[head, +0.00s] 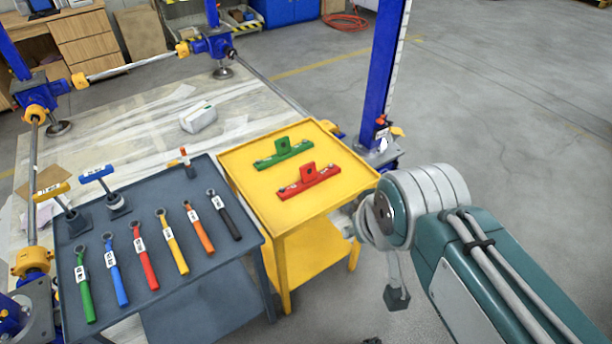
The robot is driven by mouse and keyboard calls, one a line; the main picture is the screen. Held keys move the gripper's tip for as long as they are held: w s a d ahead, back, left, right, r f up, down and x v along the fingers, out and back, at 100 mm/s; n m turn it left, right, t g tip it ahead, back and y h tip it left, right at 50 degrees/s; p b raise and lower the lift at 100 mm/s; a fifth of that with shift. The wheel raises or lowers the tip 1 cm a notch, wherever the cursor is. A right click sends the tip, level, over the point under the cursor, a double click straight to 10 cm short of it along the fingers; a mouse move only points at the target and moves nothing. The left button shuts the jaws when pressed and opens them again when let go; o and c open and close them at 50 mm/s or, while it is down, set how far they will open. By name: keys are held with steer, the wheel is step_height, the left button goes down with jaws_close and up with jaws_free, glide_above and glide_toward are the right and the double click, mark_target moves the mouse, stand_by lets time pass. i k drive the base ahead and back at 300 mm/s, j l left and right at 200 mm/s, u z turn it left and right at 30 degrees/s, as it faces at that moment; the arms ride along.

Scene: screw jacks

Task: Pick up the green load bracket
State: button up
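The green load bracket (283,153) lies on the yellow table top, toward its back. It is a flat bar with an upright block in its middle. A similar red bracket (308,181) lies in front of it, to the right and apart from it. My gripper (397,296) is mostly hidden behind my wrist at the right. Only a dark tip hangs below the wrist, beyond the table's right edge, well away from the green bracket. I cannot tell whether it is open or shut.
The yellow table (243,178) has a raised rim. A grey table (140,194) with several coloured wrenches and T-handled tools adjoins it on the left. A blue post (386,75) stands behind the yellow table's right corner. Open floor (510,120) lies to the right.

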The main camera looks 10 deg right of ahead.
mark_target(284, 151)
steer(key=i+l+u, duration=0.3)
steer(key=l, duration=0.3)
steer(key=i+l+u, duration=0.35)
steer(key=l, duration=0.4)
steer(key=i+l+u, duration=0.15)
steer(key=l, duration=0.25)
steer(key=i+l+u, duration=0.15)
steer(key=l, duration=0.2)
steer(key=i+l+u, duration=0.15)
steer(key=l, duration=0.3)
steer(key=k+j, duration=0.05)
